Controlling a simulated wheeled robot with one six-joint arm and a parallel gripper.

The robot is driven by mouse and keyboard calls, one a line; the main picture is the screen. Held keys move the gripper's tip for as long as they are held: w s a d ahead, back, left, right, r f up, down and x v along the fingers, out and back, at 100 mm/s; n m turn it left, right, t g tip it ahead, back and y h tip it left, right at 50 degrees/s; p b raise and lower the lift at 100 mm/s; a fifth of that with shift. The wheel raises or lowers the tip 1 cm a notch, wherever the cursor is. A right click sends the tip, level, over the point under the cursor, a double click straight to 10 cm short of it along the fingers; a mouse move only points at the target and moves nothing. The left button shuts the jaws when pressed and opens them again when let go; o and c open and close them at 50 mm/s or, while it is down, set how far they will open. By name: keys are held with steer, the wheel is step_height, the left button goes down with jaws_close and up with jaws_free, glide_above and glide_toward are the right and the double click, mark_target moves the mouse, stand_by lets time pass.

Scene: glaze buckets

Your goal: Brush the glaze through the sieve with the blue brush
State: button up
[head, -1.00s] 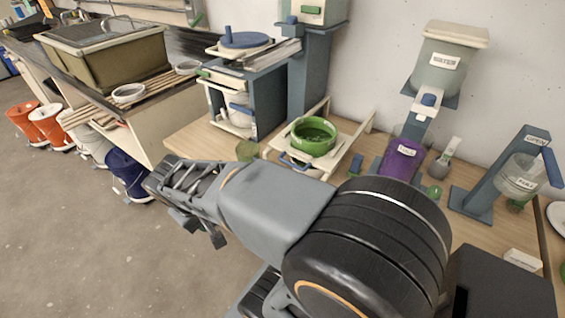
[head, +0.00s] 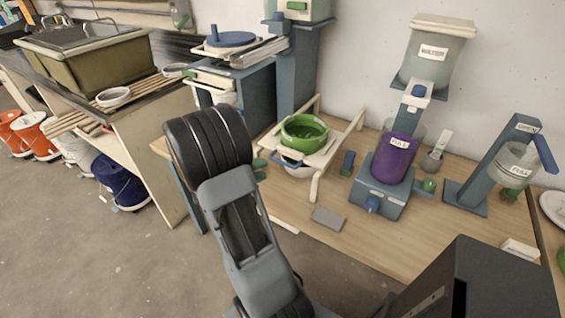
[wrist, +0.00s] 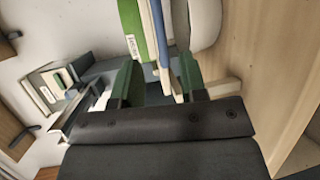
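The green round sieve (head: 304,132) sits on a pale board of a wooden frame, with dark green in its middle. My gripper (head: 260,170) is left of this frame, mostly hidden behind my arm; only green fingertips show. In the wrist view the green fingers (wrist: 158,80) stand apart, with the green sieve (wrist: 132,35), blue handle (wrist: 160,35) and white bowl (wrist: 205,22) just beyond, seen sideways. I see nothing gripped.
A labelled purple container (head: 394,160) stands on a blue stand, with a grey bucket (head: 436,55) above it. A small cup (head: 432,162) holds a pale tool. A grey flat block (head: 328,218) lies at the table's front. Blue shelving (head: 250,95) rises behind my gripper.

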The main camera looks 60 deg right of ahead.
mark_target(281, 163)
steer(key=p+x, duration=0.1)
steer(key=x, duration=0.7)
steer(key=shift+s+d+f, duration=0.1)
steer(key=shift+s+d, duration=0.15)
steer(key=shift+d, duration=0.05)
steer(key=shift+c, duration=0.2)
jaws_close()
